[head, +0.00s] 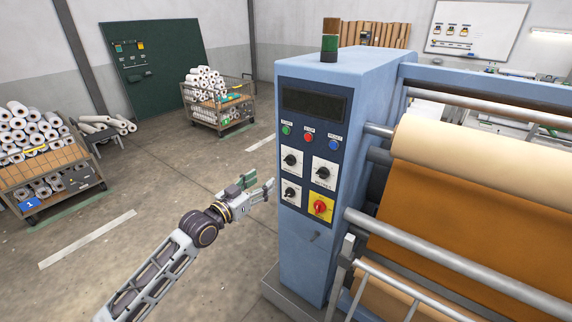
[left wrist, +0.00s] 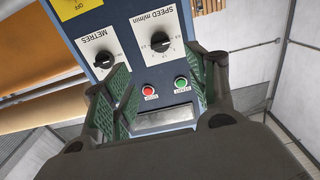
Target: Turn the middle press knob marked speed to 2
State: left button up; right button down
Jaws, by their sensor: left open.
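The speed knob (head: 290,160) is a black knob on a white plate at the upper left of the press's control panel. In the left wrist view, which is turned over, its plate reads "SPEED m/min" around the knob (left wrist: 160,42); I cannot read its setting surely. My left gripper (head: 262,187) is open and empty, left of the panel in the head view and apart from it. In the left wrist view its green-padded fingers (left wrist: 163,88) stand apart, with the speed knob beyond the gap between them. My right gripper is not in view.
The metres knob (head: 323,173) is beside the speed knob. Another black knob (head: 290,193) and a red knob on yellow (head: 320,207) are below. A green button (head: 286,130), red button (head: 308,138) and blue button (head: 333,145) are above.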

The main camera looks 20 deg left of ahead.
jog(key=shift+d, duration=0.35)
pick_arm(q)
jog(key=shift+a, duration=0.1)
jog(key=shift+w, duration=0.25)
jog(key=p, duration=0.2)
send_near(287, 163)
jog(key=shift+x, duration=4.6)
jog(key=shift+r, duration=0.1)
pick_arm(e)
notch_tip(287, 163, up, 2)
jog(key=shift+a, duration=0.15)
